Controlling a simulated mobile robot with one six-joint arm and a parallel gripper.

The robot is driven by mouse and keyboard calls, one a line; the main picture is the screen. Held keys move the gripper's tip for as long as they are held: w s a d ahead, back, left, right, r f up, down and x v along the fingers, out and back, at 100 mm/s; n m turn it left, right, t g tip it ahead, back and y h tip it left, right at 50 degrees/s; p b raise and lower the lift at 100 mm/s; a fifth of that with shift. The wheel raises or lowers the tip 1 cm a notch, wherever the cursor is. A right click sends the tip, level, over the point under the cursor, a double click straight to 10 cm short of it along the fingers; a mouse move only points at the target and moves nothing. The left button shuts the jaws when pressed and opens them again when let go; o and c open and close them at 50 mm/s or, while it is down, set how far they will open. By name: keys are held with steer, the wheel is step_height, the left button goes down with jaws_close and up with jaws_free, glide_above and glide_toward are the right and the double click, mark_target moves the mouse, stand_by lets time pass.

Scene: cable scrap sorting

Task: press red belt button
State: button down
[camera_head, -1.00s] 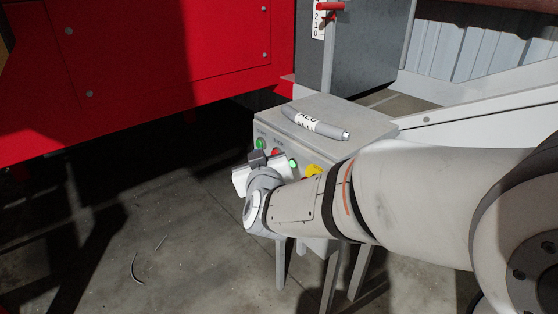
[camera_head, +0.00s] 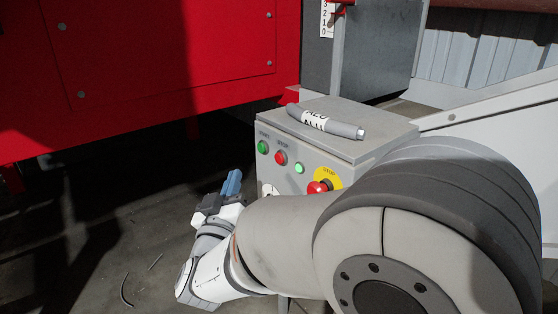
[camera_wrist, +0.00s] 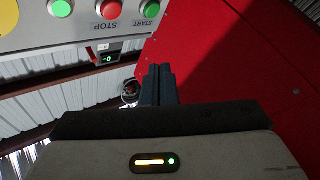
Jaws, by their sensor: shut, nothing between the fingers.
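The control box (camera_head: 330,150) stands in the middle of the head view. On its front are a green button (camera_head: 262,147), a red button (camera_head: 281,157), a small green lamp or button (camera_head: 299,168) and a red mushroom knob (camera_head: 318,187) on a yellow STOP plate. In the wrist view, the red button (camera_wrist: 109,8) has a STOP label and the green one (camera_wrist: 150,8) a START label; both are cut by the top edge. My gripper (camera_head: 233,178) is shut and empty, left of the panel and apart from it. Its fingers also show in the wrist view (camera_wrist: 158,72).
A grey cable piece (camera_head: 325,122) with a printed white label lies on top of the box. A large red machine panel (camera_head: 170,60) fills the upper left. Cable scraps (camera_head: 127,289) lie on the floor. My arm hides the box's lower part.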

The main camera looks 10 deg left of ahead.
steer(key=w+d, duration=0.5)
steer(key=w, duration=0.1)
steer(key=shift+d, duration=0.25)
steer(key=shift+w, duration=0.15)
stand_by(1.8)
steer(key=shift+w+d+b, duration=0.25)
steer(key=shift+w+b, duration=0.05)
steer(key=shift+b, duration=0.05)
steer(key=shift+w+d, duration=0.3)
steer(key=shift+w, duration=0.05)
stand_by(0.8)
steer(key=shift+s+a, duration=0.55)
steer(key=shift+s, duration=0.1)
stand_by(0.3)
steer(key=s+a, duration=0.3)
steer(key=shift+s+a, duration=0.15)
steer(key=shift+s, duration=0.25)
